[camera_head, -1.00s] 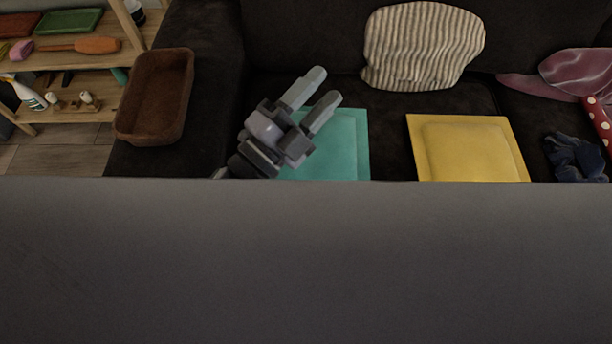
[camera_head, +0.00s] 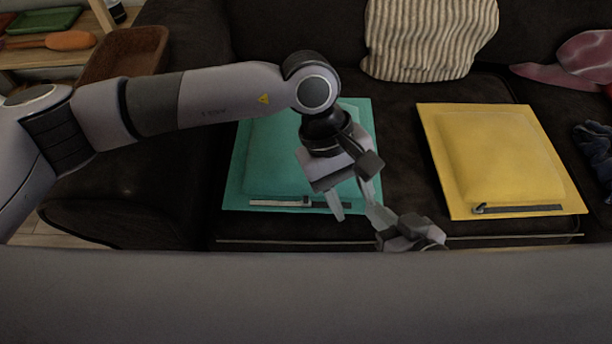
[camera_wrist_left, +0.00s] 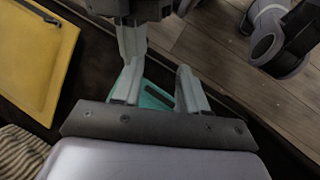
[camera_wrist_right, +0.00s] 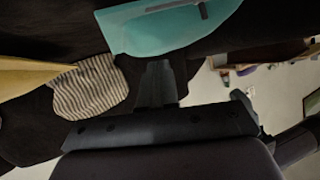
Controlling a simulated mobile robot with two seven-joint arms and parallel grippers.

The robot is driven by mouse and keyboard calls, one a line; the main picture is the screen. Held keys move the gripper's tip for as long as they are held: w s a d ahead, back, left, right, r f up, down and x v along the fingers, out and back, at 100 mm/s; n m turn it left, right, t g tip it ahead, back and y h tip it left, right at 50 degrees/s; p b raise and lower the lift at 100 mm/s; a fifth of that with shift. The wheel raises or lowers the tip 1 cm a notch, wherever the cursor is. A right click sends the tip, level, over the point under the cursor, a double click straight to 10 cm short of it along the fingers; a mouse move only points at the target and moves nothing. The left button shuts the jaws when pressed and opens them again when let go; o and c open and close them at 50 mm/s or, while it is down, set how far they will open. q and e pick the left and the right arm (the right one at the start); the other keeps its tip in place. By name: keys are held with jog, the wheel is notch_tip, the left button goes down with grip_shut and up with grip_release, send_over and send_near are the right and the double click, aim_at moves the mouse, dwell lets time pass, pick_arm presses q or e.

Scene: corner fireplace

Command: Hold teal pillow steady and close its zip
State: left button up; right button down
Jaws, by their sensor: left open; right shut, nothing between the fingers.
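The teal pillow (camera_head: 265,160) lies flat on the dark sofa seat. Its zip strip (camera_head: 275,203) runs along the near edge, pale on the left and dark on the right, with a small slider (camera_head: 306,202) between. My left gripper (camera_head: 353,205) is open, fingers down at the pillow's near right corner; its arm covers part of the pillow. In the left wrist view a little teal pillow (camera_wrist_left: 155,96) shows between the fingers. My right gripper (camera_head: 377,213) is shut and empty, close beside the left fingers, right of the pillow. The right wrist view shows the teal pillow (camera_wrist_right: 170,32) beyond its fingers.
A yellow pillow (camera_head: 500,150) with a similar zip lies to the right. A striped cushion (camera_head: 430,40) leans on the sofa back (camera_head: 300,30). A grey surface (camera_head: 300,300) fills the foreground.

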aim_at(347, 194)
jog(key=c, duration=1.7)
grip_release()
jog(key=shift+a+f+b, duration=0.4)
jog(key=shift+f+b, duration=0.3)
jog(key=shift+b, duration=0.1)
jog(key=o, duration=1.3)
jog(key=f+n, duration=0.1)
jog(key=n, duration=0.4)
jog(key=w+f+n+y, duration=0.1)
jog(key=n, duration=0.4)
jog(key=f+n+y, duration=0.1)
jog(key=n, duration=0.4)
jog(key=shift+w+f, duration=0.25)
jog(key=shift+w, duration=0.05)
jog(key=n, duration=0.2)
jog(key=d+f+n, duration=0.1)
jog(key=n, duration=0.3)
jog(key=shift+w+d+f+n+t+y, duration=0.25)
jog(key=shift+w+f+n+t+y, duration=0.05)
jog(key=shift+w+n+y, duration=0.1)
pick_arm(q)
jog(key=w+a+f+m+t+y, duration=0.2)
jog(key=w+a+t+y, duration=0.1)
jog(key=w+a, duration=0.3)
jog(key=shift+w+a+y, duration=0.35)
jog(key=shift+w+y, duration=0.15)
jog(key=shift+w, duration=0.15)
pick_arm(e)
jog(key=shift+x, duration=3.55)
